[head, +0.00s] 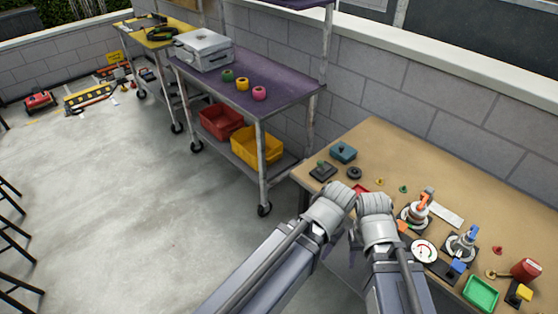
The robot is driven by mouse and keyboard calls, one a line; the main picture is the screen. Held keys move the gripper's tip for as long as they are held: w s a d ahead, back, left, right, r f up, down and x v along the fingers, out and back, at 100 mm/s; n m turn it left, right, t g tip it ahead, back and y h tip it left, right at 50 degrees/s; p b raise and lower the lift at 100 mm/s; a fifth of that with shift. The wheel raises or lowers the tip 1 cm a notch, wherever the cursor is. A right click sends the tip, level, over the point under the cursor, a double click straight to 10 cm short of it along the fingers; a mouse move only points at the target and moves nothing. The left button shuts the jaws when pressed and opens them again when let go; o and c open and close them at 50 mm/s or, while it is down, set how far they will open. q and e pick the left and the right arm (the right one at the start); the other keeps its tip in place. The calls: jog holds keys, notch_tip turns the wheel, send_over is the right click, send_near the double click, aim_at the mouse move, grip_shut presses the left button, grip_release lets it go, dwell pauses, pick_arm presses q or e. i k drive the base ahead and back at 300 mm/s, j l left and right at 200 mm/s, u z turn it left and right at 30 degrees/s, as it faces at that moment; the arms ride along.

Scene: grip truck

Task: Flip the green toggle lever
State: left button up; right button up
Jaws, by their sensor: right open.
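A small green lever (321,164) stands on a dark square base (322,173) at the far left corner of the tan workbench (395,150). My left gripper (343,191) is over the bench's front edge, nearer to me than the lever and apart from it. My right gripper (374,201) is just to the right of the left one, also apart from the lever. Its fingers are open but hard to make out behind the wrist. The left fingers are hidden, so their opening cannot be told.
A teal box (343,152) and a black ring (354,173) sit close to the lever. An orange-handled device (420,207), a round gauge (425,250), a blue-handled device (464,242) and a green tray (481,293) crowd the bench's right. A purple-topped cart (290,92) stands behind left.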

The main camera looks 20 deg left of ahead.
aim_at(320, 163)
jog(key=u, duration=0.35)
jog(key=i+u, duration=0.25)
jog(key=i+l+u, duration=0.25)
jog(key=i, duration=0.2)
